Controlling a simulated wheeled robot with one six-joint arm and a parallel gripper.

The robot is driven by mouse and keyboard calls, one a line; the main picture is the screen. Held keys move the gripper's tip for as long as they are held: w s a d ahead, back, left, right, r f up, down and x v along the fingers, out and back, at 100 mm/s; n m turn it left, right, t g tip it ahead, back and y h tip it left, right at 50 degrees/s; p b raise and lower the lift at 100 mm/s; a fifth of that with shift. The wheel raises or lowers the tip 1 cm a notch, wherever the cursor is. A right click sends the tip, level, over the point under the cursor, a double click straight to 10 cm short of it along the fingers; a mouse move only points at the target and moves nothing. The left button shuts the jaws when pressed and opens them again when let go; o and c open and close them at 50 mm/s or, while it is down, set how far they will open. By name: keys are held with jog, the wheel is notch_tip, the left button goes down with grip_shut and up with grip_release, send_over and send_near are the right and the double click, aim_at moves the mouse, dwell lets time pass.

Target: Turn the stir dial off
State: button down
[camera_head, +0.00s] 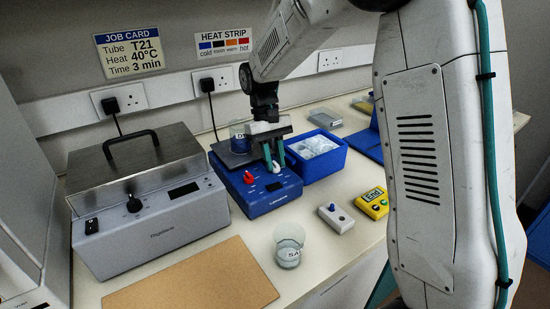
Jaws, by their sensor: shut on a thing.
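The blue stirrer (262,201) stands mid-bench with a dark top plate (228,158). Its front panel has a red knob (248,178) on the left and a white dial (276,168) on the right. My gripper (274,166) points down over the right part of the panel, with its teal fingers on either side of the white dial, shut on it. The dial's markings are too small to read. A beaker with dark blue contents (239,140) stands on the top plate, partly hidden behind my gripper.
A steel bath with a black-handled lid (150,225) stands close on the left. A blue box with white contents (318,170) is on the right. A beaker (288,252), a grey switch box (336,217) and a yellow timer (373,208) stand in front. A brown board (195,285) lies at front left.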

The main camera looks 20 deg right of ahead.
jog(key=shift+n, duration=0.5)
jog(key=c, duration=1.2)
grip_release()
jog(key=shift+c, duration=0.2)
jog(key=shift+r, duration=0.1)
jog(key=v, duration=0.7)
jog(key=shift+a+r, duration=0.15)
jog(key=shift+r, duration=0.15)
jog(key=shift+w, duration=0.2)
